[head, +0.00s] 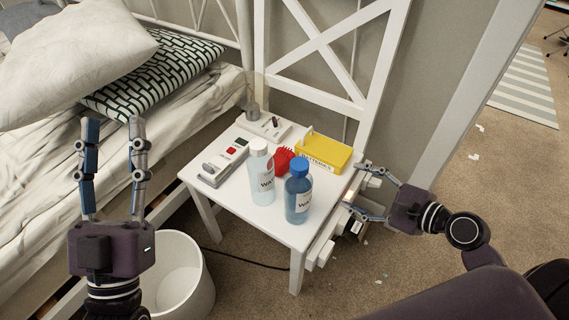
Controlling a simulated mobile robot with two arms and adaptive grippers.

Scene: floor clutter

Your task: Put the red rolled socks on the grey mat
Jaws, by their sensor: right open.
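A small bright red bundle (283,157), which looks like the red rolled socks, sits on the white table behind two bottles that partly hide it. A grey and white striped mat (527,85) lies on the carpet at the far upper right; I see no plain grey mat. My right gripper (353,186) is open and appears empty at the table's right edge, to the right of the red bundle and apart from it. My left gripper (112,122) is open and empty, pointing up in front of the bed.
The white table (232,204) holds a clear bottle (261,172), a blue bottle (298,193), a yellow box (324,154), a grey device (224,162) and a white unit (264,126). A white bin (185,280) stands at lower left. Small scraps dot the carpet.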

